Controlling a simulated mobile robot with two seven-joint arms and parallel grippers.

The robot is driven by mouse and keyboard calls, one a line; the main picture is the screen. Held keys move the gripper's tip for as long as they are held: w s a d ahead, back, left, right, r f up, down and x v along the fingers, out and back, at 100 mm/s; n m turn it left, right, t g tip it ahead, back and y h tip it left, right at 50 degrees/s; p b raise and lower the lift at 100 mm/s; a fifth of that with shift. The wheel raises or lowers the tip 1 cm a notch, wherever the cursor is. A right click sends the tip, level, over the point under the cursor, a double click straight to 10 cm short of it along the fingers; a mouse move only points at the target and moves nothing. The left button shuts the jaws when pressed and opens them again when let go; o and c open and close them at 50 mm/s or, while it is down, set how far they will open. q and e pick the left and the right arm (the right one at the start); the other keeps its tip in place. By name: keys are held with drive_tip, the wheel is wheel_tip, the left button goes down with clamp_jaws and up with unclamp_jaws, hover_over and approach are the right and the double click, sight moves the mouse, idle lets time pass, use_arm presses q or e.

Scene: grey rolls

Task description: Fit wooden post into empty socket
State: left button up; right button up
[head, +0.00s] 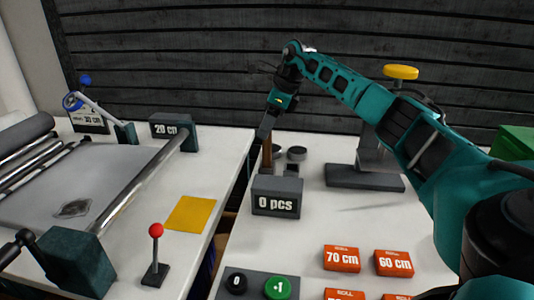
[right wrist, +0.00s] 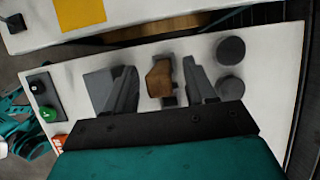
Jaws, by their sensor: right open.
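The brown wooden post (head: 266,152) stands behind the grey "0 pcs" block, partly hidden by my right gripper (head: 267,126). In the right wrist view the post (right wrist: 159,78) lies between the two fingers of my right gripper (right wrist: 160,70), with a visible gap on each side. That gripper is open and points down at the post. A small dark block (head: 291,170) sits just right of the post; I cannot tell whether it is the empty socket. A dark piece (right wrist: 169,99) also shows beside the post in the wrist view. My left gripper is not in view.
The "0 pcs" block (head: 277,195) stands in front of the post. Two round grey pieces (right wrist: 231,50) (right wrist: 230,87) lie to one side. A dark stand (head: 365,178) is further right. Orange "70 cm" (head: 341,259) and "60 cm" (head: 393,263) blocks lie in front. The white table between is clear.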

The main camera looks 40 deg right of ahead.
drive_tip(key=shift+x, duration=0.95)
drive_tip(key=shift+r, duration=0.1)
clamp_jaws()
